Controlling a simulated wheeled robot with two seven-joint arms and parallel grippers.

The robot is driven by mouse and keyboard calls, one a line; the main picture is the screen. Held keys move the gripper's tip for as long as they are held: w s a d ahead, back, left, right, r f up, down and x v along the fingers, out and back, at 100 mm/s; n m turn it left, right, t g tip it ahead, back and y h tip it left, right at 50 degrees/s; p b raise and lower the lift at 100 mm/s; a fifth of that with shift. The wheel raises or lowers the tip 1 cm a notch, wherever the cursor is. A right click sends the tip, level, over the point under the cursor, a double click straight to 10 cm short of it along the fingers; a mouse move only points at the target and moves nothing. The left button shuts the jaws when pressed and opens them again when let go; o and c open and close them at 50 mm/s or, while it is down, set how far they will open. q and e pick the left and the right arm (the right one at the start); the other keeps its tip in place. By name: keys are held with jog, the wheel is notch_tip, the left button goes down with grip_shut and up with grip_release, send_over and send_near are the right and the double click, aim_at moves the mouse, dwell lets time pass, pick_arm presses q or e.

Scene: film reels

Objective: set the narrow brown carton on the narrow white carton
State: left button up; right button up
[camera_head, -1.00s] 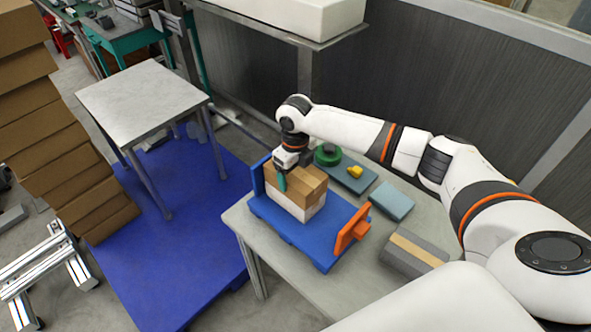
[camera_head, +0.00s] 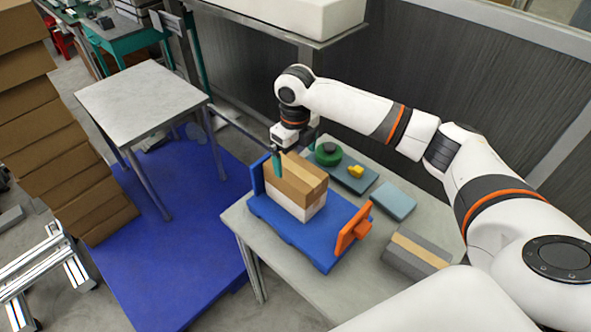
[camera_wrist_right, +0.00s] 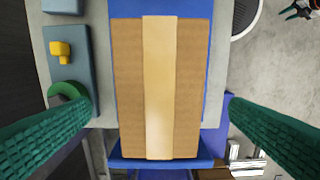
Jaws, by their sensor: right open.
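The narrow brown carton (camera_head: 308,184), with a lighter tape strip along its top, lies flat on the narrow white carton (camera_head: 314,209). Their sides look roughly lined up in the head view. Both stand in a blue holder (camera_head: 287,232). In the right wrist view the brown carton (camera_wrist_right: 130,85) lies below and between the fingers, with a gap on each side; it hides the white carton there. My right gripper (camera_head: 278,165), with green fingers, is open and empty just above the brown carton's far left end. My left gripper is out of view.
An orange end piece (camera_head: 353,230) stands at the holder's right. On the grey table (camera_head: 335,293) are a grey box with a tan strip (camera_head: 415,254), a blue-grey block (camera_head: 392,201), a yellow piece (camera_head: 355,171) and a green round thing (camera_head: 328,154). A side table (camera_head: 140,98) stands left, its top clear.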

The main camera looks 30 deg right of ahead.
aim_at(295, 170)
notch_tip(295, 170, up, 6)
jog(key=b, duration=0.1)
dwell(0.6)
